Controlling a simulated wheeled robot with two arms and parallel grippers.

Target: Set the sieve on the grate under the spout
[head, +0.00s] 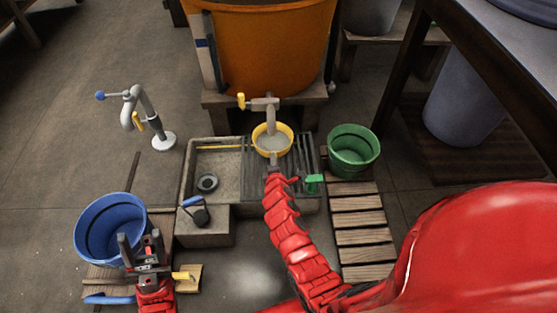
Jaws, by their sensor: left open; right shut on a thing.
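The sieve (288,146), with a yellow rim and grey mesh, is at the far part of the dark slatted grate (306,155), directly below the grey spout (270,118) in the picture. Whether it touches the grate or hangs just above it I cannot tell. My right gripper (273,164) is at the sieve's near edge, shut on it; the fingers are small and partly hidden by my arm. My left gripper (143,247) is open and empty, in front of the blue bucket (87,222) at lower left.
The spout comes from an orange tub (270,50) and has a yellow tap lever (241,101). A stone basin (217,165) adjoins the grate. A green bucket (354,158) stands right of it by a wooden slatted board (360,220). A grey standpipe (150,115) stands at left.

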